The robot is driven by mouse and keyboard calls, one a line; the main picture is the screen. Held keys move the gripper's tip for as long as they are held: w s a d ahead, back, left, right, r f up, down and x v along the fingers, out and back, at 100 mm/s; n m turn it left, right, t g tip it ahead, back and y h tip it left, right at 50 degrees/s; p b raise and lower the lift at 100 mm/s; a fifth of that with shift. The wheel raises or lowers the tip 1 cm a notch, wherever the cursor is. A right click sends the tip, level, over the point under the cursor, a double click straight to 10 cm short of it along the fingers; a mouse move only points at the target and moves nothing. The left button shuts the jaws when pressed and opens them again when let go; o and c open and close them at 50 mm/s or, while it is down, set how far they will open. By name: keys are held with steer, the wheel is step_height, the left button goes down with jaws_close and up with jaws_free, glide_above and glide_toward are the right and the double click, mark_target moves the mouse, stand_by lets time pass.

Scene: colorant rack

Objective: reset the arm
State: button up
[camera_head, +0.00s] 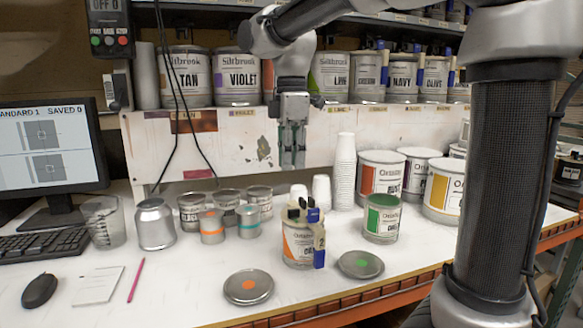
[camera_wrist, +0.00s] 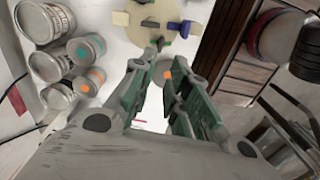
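My gripper (camera_head: 292,160) hangs fingers down above the bench, in front of the white shelf front. It is empty, and the wrist view shows a gap between its two green-padded fingers (camera_wrist: 170,72). It touches nothing on the bench. Below and nearer the head camera stands a can with an orange label (camera_head: 298,245), with clips on its rim, one of them blue. Part of this can's pale top shows at the top of the wrist view (camera_wrist: 150,42). The lid with an orange dot (camera_head: 248,286) also shows between the fingers in the wrist view (camera_wrist: 168,75).
A green-label can (camera_head: 383,219) and a green-dot lid (camera_head: 361,264) are at the right. Small cans (camera_head: 212,226) stand at the left, near a monitor (camera_head: 45,150). White cups (camera_head: 344,170) are stacked behind. Large paint cans (camera_head: 236,78) line the shelf.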

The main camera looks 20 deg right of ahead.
stand_by(0.3)
steer(key=s+d+f+m, duration=0.1)
steer(key=m, duration=0.2)
steer(key=s+d+f+m, duration=0.1)
steer(key=f+m, duration=0.1)
steer(key=m, duration=0.1)
steer(key=s+d+f+m+t, duration=0.1)
steer(key=s+f+m, duration=0.1)
steer(key=m, duration=0.1)
steer(key=shift+d+f, duration=0.15)
steer(key=shift+d, duration=0.15)
steer(key=s+d+f+m+t, duration=0.3)
steer(key=s+d+m, duration=0.5)
steer(key=s+d, duration=0.3)
steer(key=shift+s+d+f, duration=0.2)
steer(key=shift+s+d, duration=0.2)
steer(key=shift+s, duration=1.6)
